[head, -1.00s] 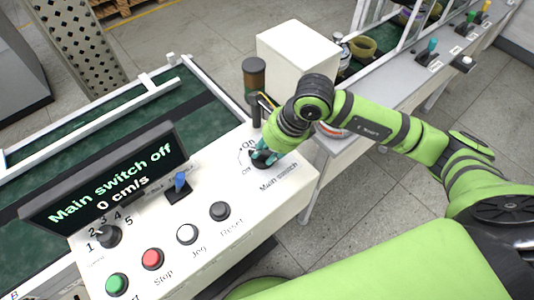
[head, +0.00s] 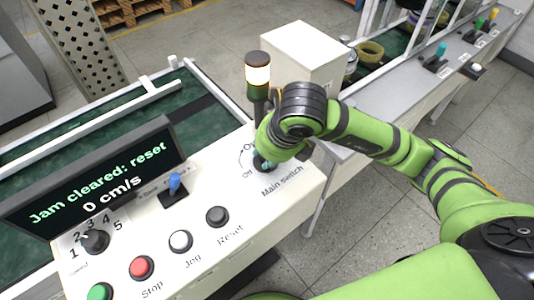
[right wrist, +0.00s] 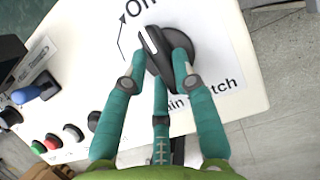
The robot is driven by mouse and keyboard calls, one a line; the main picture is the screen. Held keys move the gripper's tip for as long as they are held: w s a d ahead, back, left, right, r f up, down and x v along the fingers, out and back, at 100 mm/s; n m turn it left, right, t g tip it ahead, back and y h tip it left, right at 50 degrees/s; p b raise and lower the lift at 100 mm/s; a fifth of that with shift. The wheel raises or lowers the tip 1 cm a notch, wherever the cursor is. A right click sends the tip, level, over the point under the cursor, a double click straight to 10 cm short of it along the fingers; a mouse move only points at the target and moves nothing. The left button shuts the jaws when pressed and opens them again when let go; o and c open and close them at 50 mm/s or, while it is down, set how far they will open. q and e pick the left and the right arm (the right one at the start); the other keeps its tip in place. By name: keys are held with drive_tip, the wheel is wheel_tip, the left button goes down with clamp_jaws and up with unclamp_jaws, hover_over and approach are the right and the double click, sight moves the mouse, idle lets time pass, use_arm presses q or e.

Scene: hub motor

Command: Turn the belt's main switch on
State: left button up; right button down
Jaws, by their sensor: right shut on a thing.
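The main switch (right wrist: 192,45) is a black rotary knob on the white control panel (head: 215,250). My right gripper (head: 265,161) is shut on it; in the right wrist view its teal fingers (right wrist: 160,64) grip around the knob's handle. The handle's white line points up toward the "On" label in that view. In the head view the gripper hides most of the knob. The display (head: 95,185) reads "Jam cleared: reset" and "0 cm/s". My left gripper is not in view.
A signal lamp (head: 258,76) with a lit pale section stands just behind the switch. Reset (head: 217,216), Jog (head: 180,241) and Stop (head: 141,267) buttons, a speed knob (head: 95,241) and a blue-tipped lever (head: 174,184) sit on the panel. A white box (head: 300,52) stands behind.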

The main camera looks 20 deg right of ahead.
idle(0.4)
drive_tip(key=c, duration=1)
unclamp_jaws()
drive_tip(key=v, duration=1.2)
drive_tip(key=shift+r, duration=0.1)
